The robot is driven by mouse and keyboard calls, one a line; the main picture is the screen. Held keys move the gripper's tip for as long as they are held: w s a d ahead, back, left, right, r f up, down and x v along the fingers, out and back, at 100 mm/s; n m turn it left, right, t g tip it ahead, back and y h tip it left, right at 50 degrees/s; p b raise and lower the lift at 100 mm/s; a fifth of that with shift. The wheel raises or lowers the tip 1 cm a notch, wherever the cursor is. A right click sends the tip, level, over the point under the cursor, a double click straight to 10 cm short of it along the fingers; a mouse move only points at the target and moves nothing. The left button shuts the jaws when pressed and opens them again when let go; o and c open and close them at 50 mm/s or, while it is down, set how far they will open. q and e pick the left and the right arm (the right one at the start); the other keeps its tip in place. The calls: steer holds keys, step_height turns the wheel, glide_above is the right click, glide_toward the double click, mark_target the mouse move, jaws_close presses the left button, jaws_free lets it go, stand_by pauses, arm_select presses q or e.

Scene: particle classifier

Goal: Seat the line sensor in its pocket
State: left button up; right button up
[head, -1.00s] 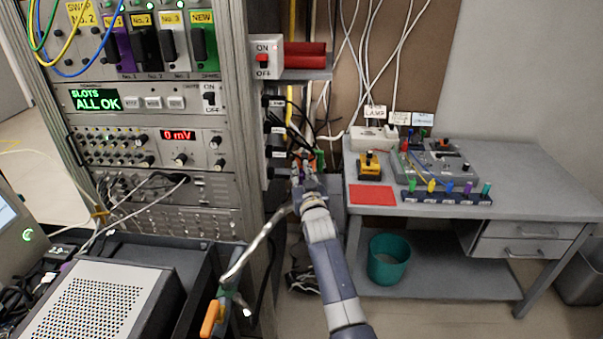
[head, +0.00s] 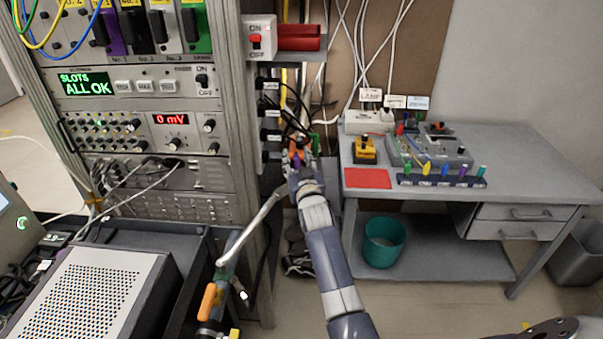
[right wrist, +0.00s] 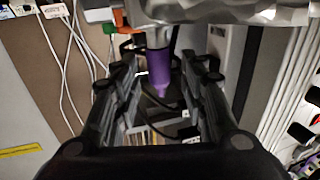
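My right gripper (head: 297,166) is at the side of the instrument rack (head: 254,215), by its black cables. In the right wrist view the two dark fingers (right wrist: 160,75) stand apart. A purple cylinder with a tapered end (right wrist: 158,70) is between them, with a gap visible on each side. Its other end meets a grey metallic body (right wrist: 215,12). An orange part (right wrist: 121,22) is beside it. I cannot tell for certain which part is the line sensor, and no pocket is clearly visible.
A grey bench (head: 540,165) at right carries a red mat (head: 367,179), a yellow device (head: 365,148) and a holder with several coloured pegs (head: 440,182). A teal bin (head: 383,242) stands beneath. Black cables (head: 290,105) crowd the rack's side. A perforated box (head: 85,300) is at lower left.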

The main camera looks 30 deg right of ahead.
steer(key=v, duration=1.1)
